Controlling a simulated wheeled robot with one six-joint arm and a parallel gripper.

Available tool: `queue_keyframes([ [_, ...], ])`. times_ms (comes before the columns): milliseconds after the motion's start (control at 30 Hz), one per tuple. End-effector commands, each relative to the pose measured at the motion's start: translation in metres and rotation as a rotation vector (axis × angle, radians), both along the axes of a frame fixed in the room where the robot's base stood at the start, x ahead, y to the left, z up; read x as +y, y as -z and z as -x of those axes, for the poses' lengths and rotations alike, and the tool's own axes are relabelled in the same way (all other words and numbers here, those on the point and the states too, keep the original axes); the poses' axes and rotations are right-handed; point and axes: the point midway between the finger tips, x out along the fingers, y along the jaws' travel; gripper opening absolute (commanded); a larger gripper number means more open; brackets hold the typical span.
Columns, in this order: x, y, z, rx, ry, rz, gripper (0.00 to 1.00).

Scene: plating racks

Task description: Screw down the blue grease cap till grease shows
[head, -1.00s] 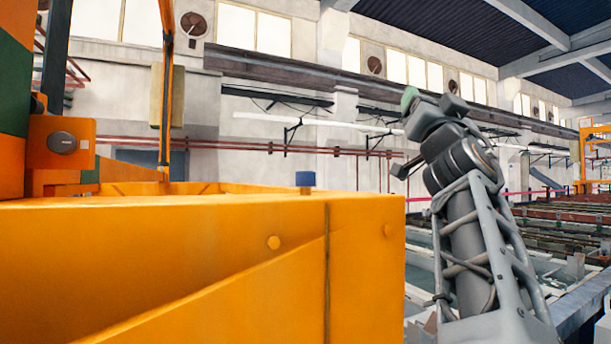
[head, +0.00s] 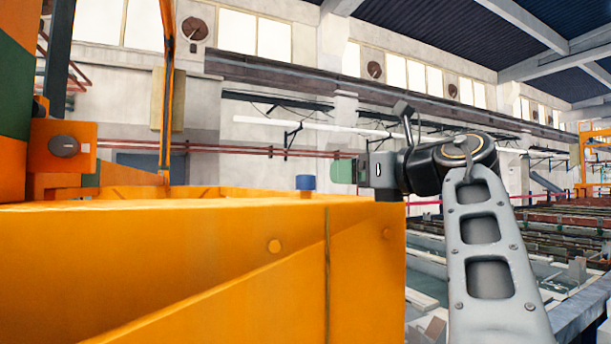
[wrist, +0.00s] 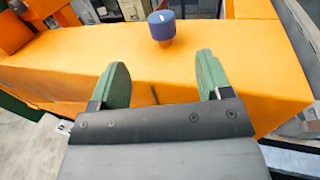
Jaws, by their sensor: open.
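The blue grease cap (head: 305,183) stands upright on top of the orange housing (head: 200,235), near its right end. In the wrist view the cap (wrist: 162,25) sits beyond my fingertips, roughly in line with the gap between them. My gripper (wrist: 160,75) has two green finger pads spread wide apart with nothing between them. In the head view my gripper (head: 343,172) is just right of the cap, at about its height, and apart from it. No grease shows around the cap.
An orange upright with a round grey knob (head: 63,146) stands at the left. An orange post (head: 165,100) rises behind the housing. Tanks and racks (head: 560,220) fill the right side. The housing top around the cap looks clear.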

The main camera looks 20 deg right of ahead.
Motion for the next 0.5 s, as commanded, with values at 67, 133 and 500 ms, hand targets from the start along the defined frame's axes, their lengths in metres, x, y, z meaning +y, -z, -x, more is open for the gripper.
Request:
queue_keyframes([
  [67,0.003,-0.001,-0.008,-0.002,-0.005,0.007,0.71],
  [133,0.007,-0.002,-0.019,-0.002,-0.007,0.007,0.71],
  [500,0.027,-0.003,-0.086,-0.001,-0.005,0.004,0.71],
])
